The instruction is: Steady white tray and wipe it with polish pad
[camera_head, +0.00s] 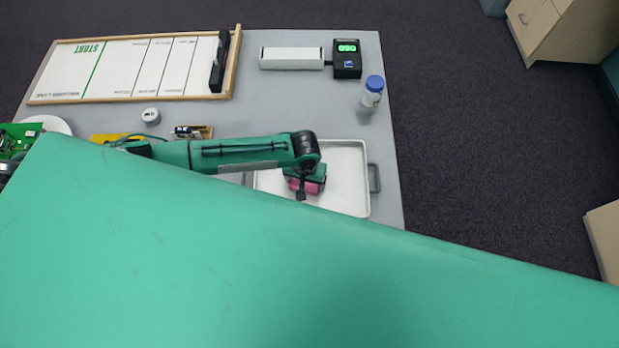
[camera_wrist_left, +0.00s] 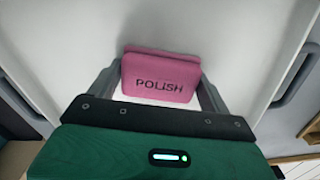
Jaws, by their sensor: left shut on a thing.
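The white tray (camera_head: 347,178) lies on the grey table, with a grey handle (camera_head: 374,178) at its right side. The pink polish pad (camera_head: 308,187) is at the tray, partly hidden by my left gripper in the head view. In the left wrist view the pad (camera_wrist_left: 160,76), marked POLISH, sits between the two grey fingers of my left gripper (camera_wrist_left: 160,88), which is shut on it. The tray surface (camera_wrist_left: 160,22) fills the background there. I cannot tell whether the pad touches the tray. My right gripper is not in view.
A marked board (camera_head: 135,68) lies at the back left. A white bar with a green display (camera_head: 347,47) and a blue-capped bottle (camera_head: 372,93) stand beyond the tray. A small white round weight (camera_head: 150,115) is left. My green arm hides the near table.

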